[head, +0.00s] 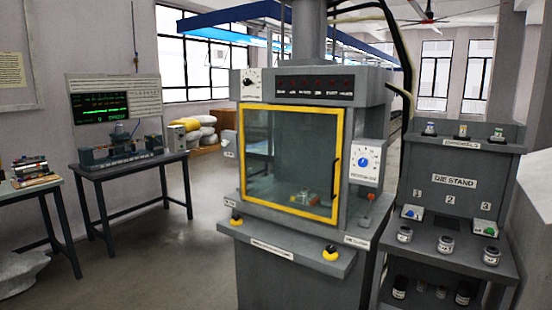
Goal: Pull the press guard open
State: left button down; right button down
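The press guard (286,150) is a clear pane in a yellow frame on the front of the grey press (360,98). It appears closed, covering the front opening. A dark vertical handle (335,177) is on the guard's right side. Through the pane, a small reddish and metallic item (307,198) shows low inside the press; its details are too small to tell. Neither of my grippers is in view.
A ledge (290,246) with two yellow-and-black buttons juts out below the guard. A dial box (367,163) sits right of it. The die stand (455,183) with dies stands close on the right. A bench (130,168) stands left, with open floor between.

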aim_at(336, 184)
jog(key=u, duration=0.05)
jog(key=i, duration=0.9)
jog(key=z, duration=0.1)
